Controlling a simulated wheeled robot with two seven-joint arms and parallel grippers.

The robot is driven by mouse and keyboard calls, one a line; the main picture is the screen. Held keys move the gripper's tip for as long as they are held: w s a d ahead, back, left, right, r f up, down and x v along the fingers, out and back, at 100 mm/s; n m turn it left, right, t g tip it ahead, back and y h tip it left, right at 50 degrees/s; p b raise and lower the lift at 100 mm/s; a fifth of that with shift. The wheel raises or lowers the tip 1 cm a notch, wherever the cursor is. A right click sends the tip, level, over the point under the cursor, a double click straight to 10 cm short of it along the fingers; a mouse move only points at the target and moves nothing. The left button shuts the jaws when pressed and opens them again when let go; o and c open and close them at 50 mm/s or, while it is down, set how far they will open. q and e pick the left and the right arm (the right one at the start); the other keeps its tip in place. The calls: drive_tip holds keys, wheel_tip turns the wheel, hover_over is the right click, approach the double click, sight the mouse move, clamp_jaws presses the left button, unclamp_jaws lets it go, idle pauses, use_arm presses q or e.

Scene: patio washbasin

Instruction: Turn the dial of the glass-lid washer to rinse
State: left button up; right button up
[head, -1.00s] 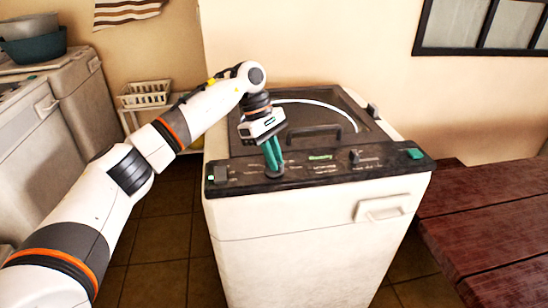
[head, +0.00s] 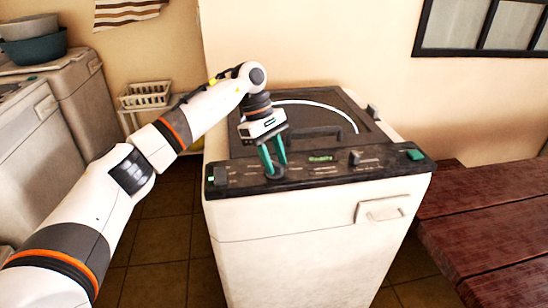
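The glass-lid washer (head: 310,235) is a white top-loader with a dark lid and a dark control panel (head: 325,173) along its front top edge. A dark round dial (head: 275,173) sits on the left part of the panel. My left gripper (head: 274,171) reaches down over this dial with its two green fingers spread apart. The fingertips are around or just above the dial; I cannot tell whether they touch it. The fingers partly cover the dial, and its pointer and the panel lettering are too small to read. My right gripper is not in view.
The panel also has a small dark knob (head: 355,158), a green button (head: 415,154) and a lit green display (head: 320,158). A dark red wooden table (head: 490,215) stands close on the right. Other white machines (head: 80,105) and a cream basket (head: 146,95) are on the left.

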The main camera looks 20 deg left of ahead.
use_arm(q)
drive_tip(key=b+v, duration=0.1)
drive_tip(key=v, duration=1.1)
